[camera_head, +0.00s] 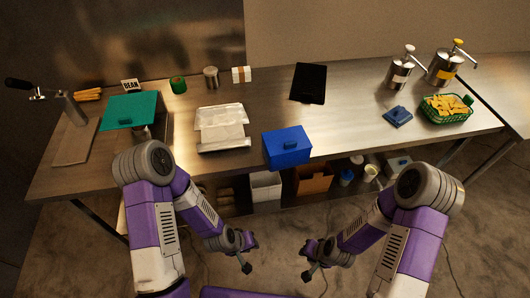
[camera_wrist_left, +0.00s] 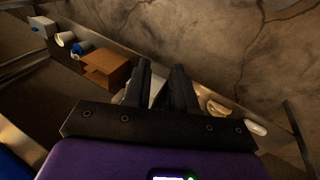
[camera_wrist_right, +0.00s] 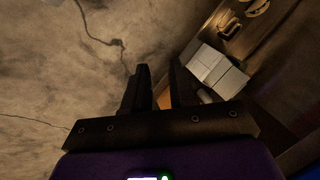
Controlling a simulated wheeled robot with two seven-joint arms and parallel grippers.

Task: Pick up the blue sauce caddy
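The blue caddy (camera_head: 287,147) is a box with a lidded-looking top. It sits at the front edge of the steel counter, near the middle. A blue patch at the lower left of the left wrist view (camera_wrist_left: 12,168) may be part of it. My left gripper (camera_head: 247,257) is in front of and below the counter edge, apart from the caddy, its fingers parted and empty. My right gripper (camera_head: 306,264) is likewise low in front of the counter, fingers parted and empty. Neither touches the caddy.
A foil-lined tray (camera_head: 222,128) lies left of the caddy, and a green lidded box (camera_head: 131,110) further left. A black tablet (camera_head: 308,83) lies behind. A small blue item (camera_head: 397,116) and a green chip basket (camera_head: 446,110) are right. A lower shelf holds boxes, including a brown one (camera_head: 312,181).

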